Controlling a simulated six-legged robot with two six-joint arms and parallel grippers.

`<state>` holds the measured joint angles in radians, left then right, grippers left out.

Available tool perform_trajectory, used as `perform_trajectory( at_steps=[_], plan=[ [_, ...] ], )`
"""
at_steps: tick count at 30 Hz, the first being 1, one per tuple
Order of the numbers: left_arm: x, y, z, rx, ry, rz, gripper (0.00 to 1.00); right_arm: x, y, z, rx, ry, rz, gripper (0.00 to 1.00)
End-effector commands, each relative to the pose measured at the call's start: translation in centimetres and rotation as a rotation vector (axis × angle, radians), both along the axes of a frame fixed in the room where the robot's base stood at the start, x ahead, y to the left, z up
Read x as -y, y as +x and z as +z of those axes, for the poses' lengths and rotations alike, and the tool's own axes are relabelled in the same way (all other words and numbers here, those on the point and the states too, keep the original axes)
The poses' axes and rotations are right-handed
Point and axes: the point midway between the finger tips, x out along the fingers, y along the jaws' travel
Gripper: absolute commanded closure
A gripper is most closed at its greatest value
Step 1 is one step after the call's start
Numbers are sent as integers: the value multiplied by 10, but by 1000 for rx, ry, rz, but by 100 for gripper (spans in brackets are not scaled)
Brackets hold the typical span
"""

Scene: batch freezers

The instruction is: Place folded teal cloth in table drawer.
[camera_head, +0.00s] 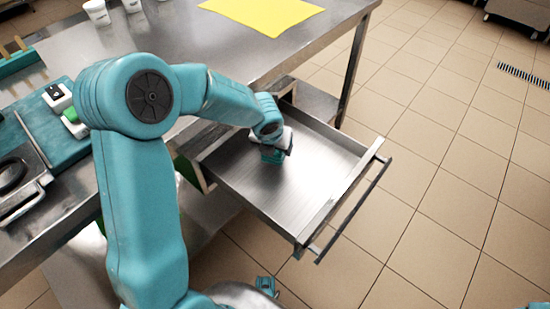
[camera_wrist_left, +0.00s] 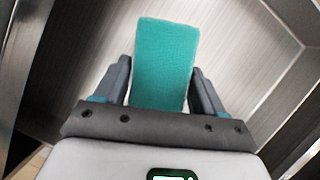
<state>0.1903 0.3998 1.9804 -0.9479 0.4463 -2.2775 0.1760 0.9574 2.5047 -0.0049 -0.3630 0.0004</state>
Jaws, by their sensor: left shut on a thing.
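The table drawer (camera_head: 310,176) is pulled open below the steel table. Its steel floor looks bare apart from the cloth and my gripper. My left gripper (camera_head: 272,157) reaches down into the drawer near its left inner side. In the left wrist view, the gripper (camera_wrist_left: 160,95) is shut on the folded teal cloth (camera_wrist_left: 165,60), which sits between its two dark fingers. The cloth's lower edge is close to the drawer floor; I cannot tell whether it touches. In the head view the cloth is mostly hidden by the gripper.
The steel table (camera_head: 210,45) stands above the drawer, with a yellow sheet (camera_head: 262,12) and white cups (camera_head: 97,12) on it. A teal mat (camera_head: 45,125) with small items lies at the left. The drawer's front handle bar (camera_head: 352,212) sticks out over open tiled floor (camera_head: 440,190).

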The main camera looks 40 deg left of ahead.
Motion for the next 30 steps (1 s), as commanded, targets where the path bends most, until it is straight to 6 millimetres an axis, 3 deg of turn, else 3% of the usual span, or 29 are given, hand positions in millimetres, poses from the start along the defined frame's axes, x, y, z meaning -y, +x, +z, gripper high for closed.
perform_trajectory(
  at_steps=[3,6,17,18,20,30],
  plan=[
    [0,-1,-26,-3,-1,-1,65,0,0,-18,0,0,0,57],
    [0,0,-39,-2,0,0,65,0,0,-26,0,0,0,57],
    [0,0,-41,-2,-1,0,65,0,0,-26,0,0,0,57],
    [0,0,-40,-2,-1,0,24,0,0,-25,0,0,0,57],
    [0,0,-40,-2,-1,0,5,0,0,-25,0,0,0,57],
    [0,0,-34,-1,0,0,5,0,0,-21,0,0,0,57]
  ],
)
